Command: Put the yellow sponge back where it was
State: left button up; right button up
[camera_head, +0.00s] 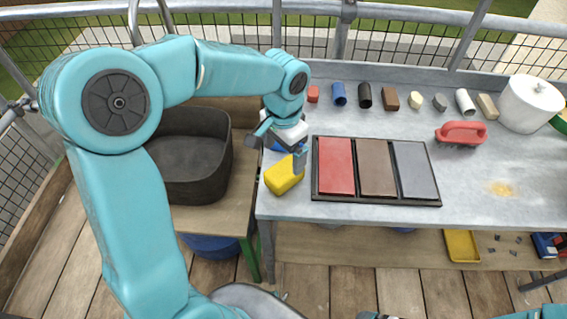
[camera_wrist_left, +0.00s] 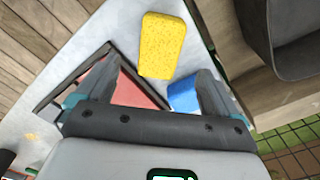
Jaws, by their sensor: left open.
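The yellow sponge (camera_head: 284,175) lies on the grey worktop near its left front corner, just left of the tile tray. It also shows in the left wrist view (camera_wrist_left: 164,45), lying flat beyond my fingertips. My left gripper (camera_head: 280,147) is open and empty, above and just behind the sponge, apart from it. Its two fingers (camera_wrist_left: 150,82) stand wide apart in the left wrist view. Of my right arm, only small parts show at the bottom edge of the head view; its jaws cannot be made out.
The tile tray (camera_head: 378,201) holds red, brown and grey tiles. A blue object (camera_wrist_left: 183,95) lies beside it, partly hidden by my gripper. A red-handled brush (camera_head: 461,132), a white pot (camera_head: 531,104) and several small pieces stand behind. A dark bin (camera_head: 189,165) is at left.

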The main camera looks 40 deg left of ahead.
aim_at(284, 170)
pick_arm(q)
notch_tip(284, 170, up, 4)
jog(key=shift+f, duration=0.2)
jog(key=shift+f, duration=0.1)
dwell(0.4)
